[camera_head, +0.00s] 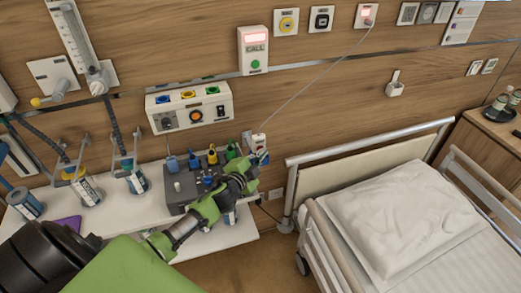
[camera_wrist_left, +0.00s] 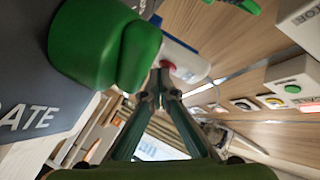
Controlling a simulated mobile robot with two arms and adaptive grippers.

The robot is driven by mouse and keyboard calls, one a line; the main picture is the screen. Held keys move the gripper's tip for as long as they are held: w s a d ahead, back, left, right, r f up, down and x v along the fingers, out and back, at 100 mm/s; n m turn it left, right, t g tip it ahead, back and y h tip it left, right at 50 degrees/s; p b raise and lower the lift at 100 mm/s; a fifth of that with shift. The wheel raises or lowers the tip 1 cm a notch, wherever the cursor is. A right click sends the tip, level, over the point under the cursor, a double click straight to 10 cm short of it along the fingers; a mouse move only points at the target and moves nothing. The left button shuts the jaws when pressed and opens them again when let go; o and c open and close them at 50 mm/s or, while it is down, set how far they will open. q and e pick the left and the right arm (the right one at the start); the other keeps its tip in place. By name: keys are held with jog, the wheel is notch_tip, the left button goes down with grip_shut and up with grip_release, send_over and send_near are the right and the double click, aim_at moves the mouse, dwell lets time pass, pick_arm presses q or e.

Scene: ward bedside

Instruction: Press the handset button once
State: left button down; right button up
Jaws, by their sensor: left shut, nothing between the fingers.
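The white handset (camera_head: 257,142) is at the back right corner of the bedside shelf, with a thin cord running up to a wall socket. In the left wrist view the handset (camera_wrist_left: 188,62) is just beyond my fingertips, and its red button (camera_wrist_left: 168,66) shows right by them. My left gripper (camera_head: 262,160) is shut and empty, reaching over the shelf to the handset; its fingers (camera_wrist_left: 160,75) come together at the button. I cannot tell whether the tips touch it. My right gripper is not in view.
A grey caddy (camera_head: 180,188) with coloured connectors stands beside my left gripper on the white shelf (camera_head: 225,238). A CALL panel (camera_head: 253,62) with a lit red display is on the wall above. The bed (camera_head: 400,225) is to the right.

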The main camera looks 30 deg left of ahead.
pick_arm(q)
jog(key=shift+w+a, duration=0.1)
jog(key=shift+a, duration=0.05)
dwell(0.4)
jog(key=shift+s+d, duration=0.6)
jog(key=shift+d, duration=0.05)
jog(key=shift+s+d+p, duration=0.4)
jog(key=shift+s+d, duration=1.2)
jog(key=shift+d, duration=0.3)
